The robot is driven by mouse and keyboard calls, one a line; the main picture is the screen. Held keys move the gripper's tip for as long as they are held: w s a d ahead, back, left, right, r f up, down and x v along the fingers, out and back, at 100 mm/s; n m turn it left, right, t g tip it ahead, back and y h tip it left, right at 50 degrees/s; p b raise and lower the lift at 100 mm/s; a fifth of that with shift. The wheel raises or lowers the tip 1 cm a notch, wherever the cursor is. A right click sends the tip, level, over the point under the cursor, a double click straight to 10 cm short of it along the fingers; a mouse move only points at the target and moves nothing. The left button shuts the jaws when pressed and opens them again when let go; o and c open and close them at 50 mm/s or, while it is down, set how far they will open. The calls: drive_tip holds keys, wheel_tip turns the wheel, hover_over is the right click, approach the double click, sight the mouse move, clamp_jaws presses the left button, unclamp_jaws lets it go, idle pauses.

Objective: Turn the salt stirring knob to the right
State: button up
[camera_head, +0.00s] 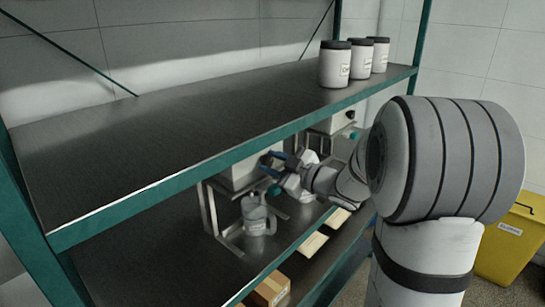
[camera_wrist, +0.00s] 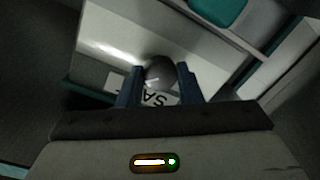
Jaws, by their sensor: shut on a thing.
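The salt stirring knob (camera_wrist: 159,70) is a dark round knob on the white front of a machine, in the wrist view. A white label (camera_wrist: 160,98) with upside-down letters, partly hidden, reads "SA". My gripper (camera_wrist: 160,78) has one blue finger on each side of the knob and is shut on it. In the head view my gripper (camera_head: 271,164) is at the front of the white machine (camera_head: 238,175), under the upper shelf. There the knob is mostly hidden by the fingers. The direction of the knob's pointer is not clear.
The upper shelf (camera_head: 190,125) lies just above my arm, with a teal front edge. Three white jars (camera_head: 335,66) with dark lids stand on it. A grey jug (camera_head: 255,217) stands below the machine. A second white machine (camera_head: 333,122) stands farther right. A yellow bin (camera_head: 508,243) is at the right.

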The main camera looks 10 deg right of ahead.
drive_tip(key=m+p, duration=0.2)
drive_tip(key=m, duration=0.2)
drive_tip(key=shift+f+p, duration=0.1)
drive_tip(key=shift+p, duration=0.2)
drive_tip(key=shift+f+m+y+p, duration=0.1)
drive_tip(key=shift+m+y+p, duration=0.2)
drive_tip(key=shift+m+p, duration=1.2)
drive_tip(key=shift+m+b, duration=0.45)
drive_tip(key=shift+m, duration=0.25)
drive_tip(key=o, duration=1)
drive_tip(key=shift+c, duration=0.2)
drive_tip(key=b+v, duration=0.2)
drive_tip(key=v, duration=0.6)
drive_tip(key=shift+a, duration=0.1)
